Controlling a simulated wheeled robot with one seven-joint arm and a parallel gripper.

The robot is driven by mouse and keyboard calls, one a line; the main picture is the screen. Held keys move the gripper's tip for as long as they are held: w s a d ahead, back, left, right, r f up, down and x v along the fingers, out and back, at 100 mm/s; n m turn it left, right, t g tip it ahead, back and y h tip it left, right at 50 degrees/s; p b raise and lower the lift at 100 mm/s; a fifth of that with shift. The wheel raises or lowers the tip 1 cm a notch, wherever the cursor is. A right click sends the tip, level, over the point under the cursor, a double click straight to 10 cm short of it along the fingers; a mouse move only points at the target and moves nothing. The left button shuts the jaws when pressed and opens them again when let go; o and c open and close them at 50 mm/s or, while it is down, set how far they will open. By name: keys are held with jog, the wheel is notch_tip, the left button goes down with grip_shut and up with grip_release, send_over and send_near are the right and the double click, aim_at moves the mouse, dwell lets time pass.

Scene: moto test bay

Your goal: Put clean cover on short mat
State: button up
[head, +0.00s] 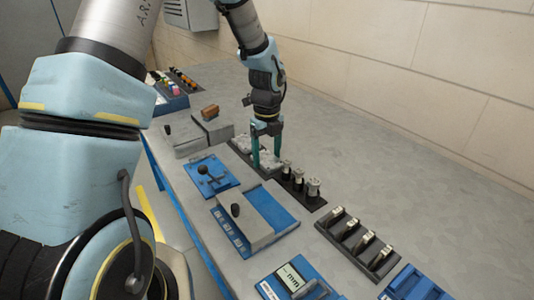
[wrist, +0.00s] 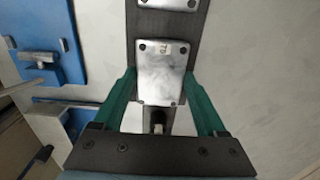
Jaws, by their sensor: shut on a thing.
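My gripper (head: 267,160) points down over a dark strip (head: 236,150) on the bench. In the wrist view its two green fingers stand on either side of a silvery metal cover (wrist: 162,85) and are shut on it. This cover has corner holes and a small label. It lies over the dark strip, and I cannot tell whether it touches it. A second silvery cover (wrist: 168,4) is just beyond it, cut by the top edge. Pale covers (head: 243,143) also show beside the fingers in the head view. I cannot tell which mat is the short one.
A dark strip with upright metal cylinders (head: 313,187) stands right of my gripper. Further right is a rack (head: 358,243) with several slots. A blue plate with a black knob (head: 210,177) and a grey block on a blue base (head: 245,215) lie in front.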

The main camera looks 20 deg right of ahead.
aim_at(267, 159)
jog(key=shift+f, duration=0.15)
jog(key=o, duration=1.4)
jog(key=shift+o, duration=0.2)
notch_tip(267, 159, up, 12)
jog(key=b, duration=0.1)
jog(key=s+a+f+n, duration=0.1)
jog(key=s+a+n, duration=0.2)
jog(key=a+n, duration=1.1)
jog(key=s+a+f+n+t, duration=0.1)
jog(key=s+a+n, duration=0.3)
jog(key=a+n, duration=1)
jog(key=n, duration=0.3)
jog(key=shift+f+n+t, duration=0.3)
jog(key=shift+n, duration=0.1)
